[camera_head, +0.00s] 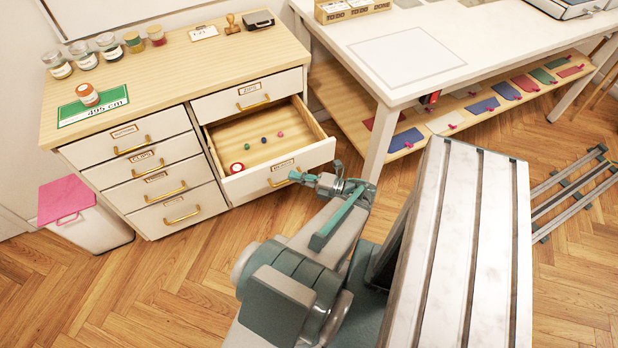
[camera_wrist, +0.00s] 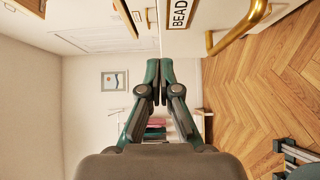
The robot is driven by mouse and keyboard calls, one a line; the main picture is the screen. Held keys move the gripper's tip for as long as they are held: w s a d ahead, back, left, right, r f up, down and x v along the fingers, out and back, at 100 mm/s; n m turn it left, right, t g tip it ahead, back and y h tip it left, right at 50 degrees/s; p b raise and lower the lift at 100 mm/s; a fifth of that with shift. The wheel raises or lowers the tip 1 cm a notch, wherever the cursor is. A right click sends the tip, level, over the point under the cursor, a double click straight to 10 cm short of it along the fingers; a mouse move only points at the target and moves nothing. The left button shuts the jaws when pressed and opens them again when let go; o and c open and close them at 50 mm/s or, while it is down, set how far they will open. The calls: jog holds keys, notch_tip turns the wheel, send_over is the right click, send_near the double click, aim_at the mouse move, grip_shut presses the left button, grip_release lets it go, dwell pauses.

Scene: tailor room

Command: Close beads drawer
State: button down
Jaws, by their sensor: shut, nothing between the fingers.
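The beads drawer (camera_head: 278,170) is pulled open in the right column of the cabinet, below a shut drawer. My gripper (camera_head: 298,175) is shut and empty, at the drawer's front near the handle. In the wrist view the fingertips (camera_wrist: 158,65) are together beside the label edge; I cannot tell whether they touch the front.
The cabinet's other drawers (camera_head: 152,175) are shut. Jars (camera_head: 85,55) and a green mat (camera_head: 93,106) sit on the cabinet top. A white table (camera_head: 430,50) with a low shelf stands to the right. A pink-lidded bin (camera_head: 88,215) is at left. The wooden floor before the cabinet is clear.

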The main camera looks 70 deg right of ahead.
aim_at(276, 163)
jog(key=w, duration=0.1)
jog(key=w+d+p, duration=0.1)
jog(key=w+d, duration=0.1)
jog(key=w, duration=0.1)
jog(key=shift+w+d+p, duration=0.35)
jog(key=shift+w, duration=0.1)
jog(key=shift+d, duration=0.1)
